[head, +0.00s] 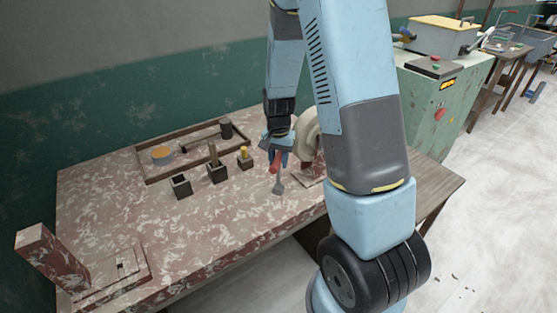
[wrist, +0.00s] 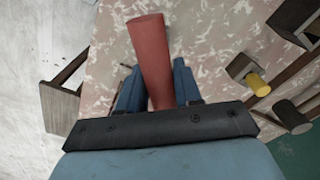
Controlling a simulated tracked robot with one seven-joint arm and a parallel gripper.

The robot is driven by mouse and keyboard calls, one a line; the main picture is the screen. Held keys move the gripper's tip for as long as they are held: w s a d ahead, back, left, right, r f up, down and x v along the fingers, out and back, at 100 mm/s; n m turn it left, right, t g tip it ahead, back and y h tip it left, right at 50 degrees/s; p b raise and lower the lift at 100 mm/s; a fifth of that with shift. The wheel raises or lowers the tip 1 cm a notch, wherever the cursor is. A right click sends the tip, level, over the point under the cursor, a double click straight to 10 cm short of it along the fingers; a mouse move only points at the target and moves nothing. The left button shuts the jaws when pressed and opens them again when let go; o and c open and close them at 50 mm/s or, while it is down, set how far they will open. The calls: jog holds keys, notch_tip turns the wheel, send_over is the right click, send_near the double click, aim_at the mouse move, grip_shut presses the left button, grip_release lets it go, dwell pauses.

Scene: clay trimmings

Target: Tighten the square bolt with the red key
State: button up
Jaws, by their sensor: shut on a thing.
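My gripper (head: 277,154) has blue fingers and is shut on the red key. The red key (head: 276,164) hangs roughly upright below it in the head view, with a grey shank that widens at its lower end. I cannot tell whether that end touches the table. In the wrist view, the red handle (wrist: 152,55) stands between the blue fingers (wrist: 157,88); the shank is hidden there. At the front left, a mottled red fixture has a flat plate (head: 107,272) with a small dark feature (head: 120,265), perhaps the square bolt, too small to tell. The gripper is well away from it.
Dark square holders stand mid-table: an empty-looking one (head: 180,187), one with a brown piece (head: 217,173), one with a yellow piece (head: 245,158). Behind is a shallow wooden tray (head: 148,180). A pale round wheel (head: 306,138) stands close right of the gripper. The front-middle tabletop is clear.

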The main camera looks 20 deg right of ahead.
jog(key=m, duration=0.3)
jog(key=shift+m, duration=0.4)
jog(key=shift+m, duration=1)
jog(key=shift+o, duration=0.2)
jog(key=shift+m, duration=0.8)
